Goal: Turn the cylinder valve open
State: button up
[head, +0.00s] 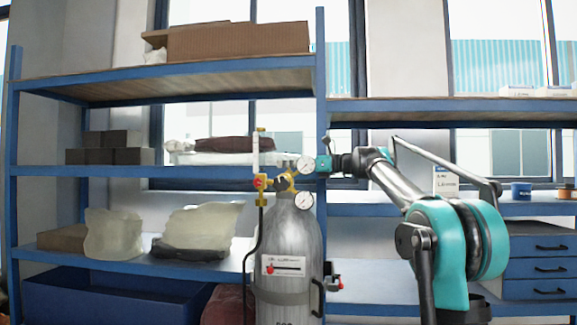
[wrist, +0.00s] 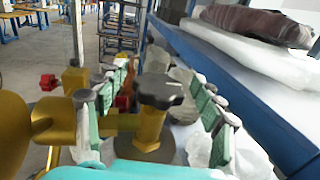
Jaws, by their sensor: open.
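The grey gas cylinder (head: 288,245) stands upright in front of the shelf rack, with brass valve fittings (head: 285,184) on top. In the wrist view, the dark lobed valve knob (wrist: 160,91) sits on a brass stem. My gripper (wrist: 155,84) is open, its green-padded fingers on the left and right of the knob. In the head view my gripper (head: 286,161) reaches in from the right at the cylinder's top, partly hidden by a gauge. The knob is hard to make out there.
Two round pressure gauges (head: 304,201) and a flowmeter tube with a red knob (head: 259,182) crowd the valve. A black hose hangs at the left. Behind stands a blue shelf rack (head: 190,176) with wrapped goods (head: 202,228) and boxes. Blue drawers (head: 541,268) stand at right.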

jog(key=shift+a, duration=0.1)
jog(key=c, duration=1.2)
